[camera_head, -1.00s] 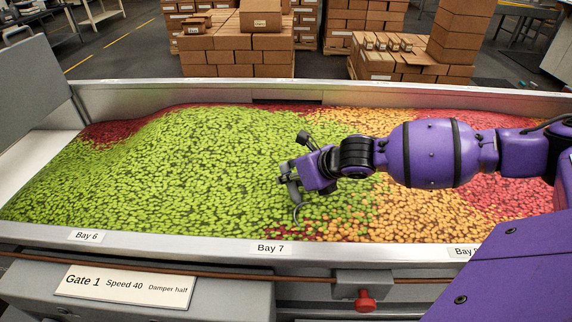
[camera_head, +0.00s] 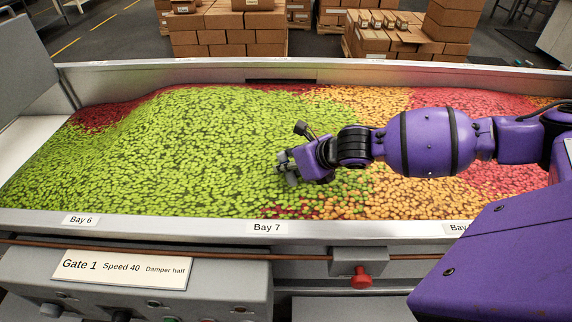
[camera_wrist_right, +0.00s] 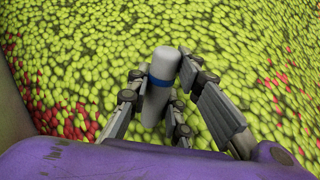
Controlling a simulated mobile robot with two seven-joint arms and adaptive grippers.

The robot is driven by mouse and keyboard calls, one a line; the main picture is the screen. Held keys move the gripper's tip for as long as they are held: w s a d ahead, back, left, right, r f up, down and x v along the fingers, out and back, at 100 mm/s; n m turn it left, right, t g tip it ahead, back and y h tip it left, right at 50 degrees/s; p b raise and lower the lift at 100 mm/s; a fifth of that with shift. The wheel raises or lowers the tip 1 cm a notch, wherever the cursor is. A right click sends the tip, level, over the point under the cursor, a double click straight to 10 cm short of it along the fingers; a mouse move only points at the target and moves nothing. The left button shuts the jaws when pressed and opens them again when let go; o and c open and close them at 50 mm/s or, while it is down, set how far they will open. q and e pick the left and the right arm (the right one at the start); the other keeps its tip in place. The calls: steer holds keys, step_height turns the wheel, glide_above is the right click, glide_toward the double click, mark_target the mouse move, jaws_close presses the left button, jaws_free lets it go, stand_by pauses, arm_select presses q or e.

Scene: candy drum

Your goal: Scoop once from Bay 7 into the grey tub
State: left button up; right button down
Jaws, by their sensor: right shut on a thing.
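The Bay 7 label (camera_head: 267,228) is on the front rim of a long metal trough. Green candy (camera_head: 190,150) lies behind it, with some red and orange mixed in to the right. My right gripper (camera_head: 285,166) is low over the green candy behind that label. In the right wrist view its fingers are shut around a pale cylindrical handle (camera_wrist_right: 163,70) with a blue band. The handle stands steeply tilted above green candy. The scoop end of it is not visible. No grey tub shows in either view, and my left gripper is out of view.
The trough's metal front rim (camera_head: 350,230) runs across the view, with the Bay 6 label (camera_head: 81,219) at left. A red knob (camera_head: 362,276) and a Gate 1 sign (camera_head: 122,268) are below it. Stacked cartons (camera_head: 228,32) stand beyond the back wall.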

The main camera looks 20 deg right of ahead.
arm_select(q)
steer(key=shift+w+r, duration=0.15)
arm_select(e)
steer(key=shift+r, duration=0.55)
step_height(320, 180, up, 5)
steer(key=shift+w+f+p, duration=0.1)
steer(key=shift+w+p, duration=0.05)
steer(key=shift+p, duration=0.8)
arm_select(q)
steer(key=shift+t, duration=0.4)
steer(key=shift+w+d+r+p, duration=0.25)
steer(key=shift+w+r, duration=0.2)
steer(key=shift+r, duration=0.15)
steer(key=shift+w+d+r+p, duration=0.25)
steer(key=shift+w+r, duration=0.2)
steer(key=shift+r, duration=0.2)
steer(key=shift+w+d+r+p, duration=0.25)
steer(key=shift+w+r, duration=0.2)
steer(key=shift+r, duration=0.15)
arm_select(e)
step_height(320, 180, up, 9)
steer(key=shift+f, duration=0.1)
